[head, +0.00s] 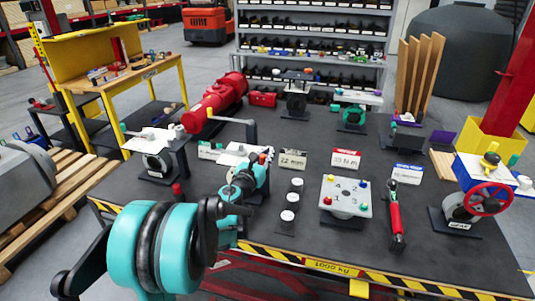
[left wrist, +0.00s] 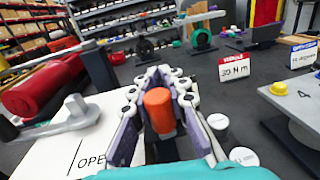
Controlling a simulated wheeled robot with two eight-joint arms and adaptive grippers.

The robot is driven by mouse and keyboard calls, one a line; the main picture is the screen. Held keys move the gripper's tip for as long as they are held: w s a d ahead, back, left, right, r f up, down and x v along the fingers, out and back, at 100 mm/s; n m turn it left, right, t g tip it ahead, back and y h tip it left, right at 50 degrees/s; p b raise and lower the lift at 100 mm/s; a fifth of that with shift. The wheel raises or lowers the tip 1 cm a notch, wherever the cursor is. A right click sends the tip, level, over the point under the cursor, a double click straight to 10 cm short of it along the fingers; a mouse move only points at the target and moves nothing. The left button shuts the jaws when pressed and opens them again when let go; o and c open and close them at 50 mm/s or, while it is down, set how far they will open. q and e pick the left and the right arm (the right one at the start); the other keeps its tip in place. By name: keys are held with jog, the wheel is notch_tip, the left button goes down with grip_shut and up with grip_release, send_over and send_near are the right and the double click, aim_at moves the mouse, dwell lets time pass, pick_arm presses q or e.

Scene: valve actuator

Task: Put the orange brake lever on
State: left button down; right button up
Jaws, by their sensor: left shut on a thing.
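My left gripper (head: 258,172) reaches in from the lower left over the front of the table. It is shut on an orange piece, most likely the orange brake lever (left wrist: 159,108), which shows in the left wrist view as a short rounded orange block between the fingers. In the head view only a small bit of orange shows at the fingertips. The rest of the piece is hidden by the fingers. The gripper is above or beside a white card marked OPEN (left wrist: 92,160); I cannot tell the height. My right gripper is not in view.
A red actuator (head: 215,103) lies behind with a grey lever. White-topped posts (head: 289,215) and a numbered plate (head: 345,196) stand right of the gripper. A striped edge (head: 380,276) borders the table.

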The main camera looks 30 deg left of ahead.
pick_arm(q)
jog(key=shift+s+a+m+h, duration=0.1)
jog(key=shift+a+m+h, duration=0.1)
jog(key=shift+m+h, duration=0.8)
jog(key=c, duration=1.5)
grip_release()
jog(key=s, duration=1.2)
jog(key=shift+a, duration=0.2)
